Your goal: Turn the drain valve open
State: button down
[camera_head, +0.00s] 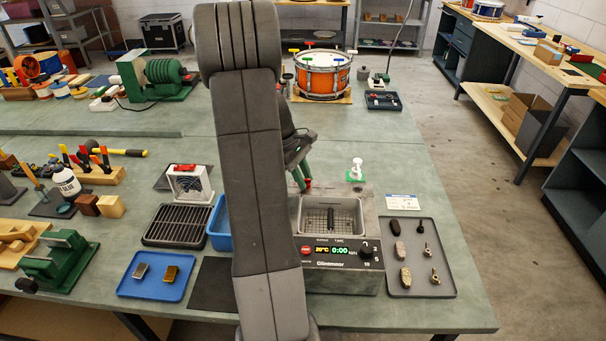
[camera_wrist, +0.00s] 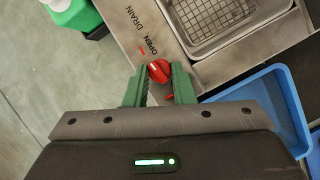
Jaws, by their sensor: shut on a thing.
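The drain valve is a small red knob (camera_wrist: 158,70) on the metal top of the cleaner, next to the printed words DRAIN and OPEN in the wrist view. My gripper (camera_wrist: 159,75) has its green fingers on either side of the knob and is shut on it. A red mark shows by the word OPEN and another red bit shows between the fingers. In the head view my gripper (camera_head: 302,180) is at the left edge of the cleaner (camera_head: 342,280), partly behind my arm, and the knob is hardly visible there.
The cleaner's tank holds a wire basket (camera_wrist: 215,17). A blue bin (camera_wrist: 265,95) stands close beside the cleaner. A grey tray (camera_head: 419,285) with small parts lies to the right. A black rack (camera_head: 178,225) and a blue tray (camera_head: 157,276) lie to the left.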

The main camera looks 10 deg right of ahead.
jog(key=shift+w+m+g, duration=0.1)
jog(key=shift+m+g, duration=0.2)
jog(key=shift+m, duration=0.4)
jog(key=c, duration=1.2)
grip_release()
jog(key=shift+c, duration=0.2)
jog(key=v, duration=1.3)
jog(key=shift+d+r+b, duration=0.15)
jog(key=shift+r+b, duration=0.25)
jog(key=shift+r, duration=0.1)
jog(key=shift+w, duration=0.1)
jog(key=x, duration=0.9)
jog(key=p+x, duration=0.1)
jog(key=x, duration=0.4)
jog(key=shift+a, duration=0.25)
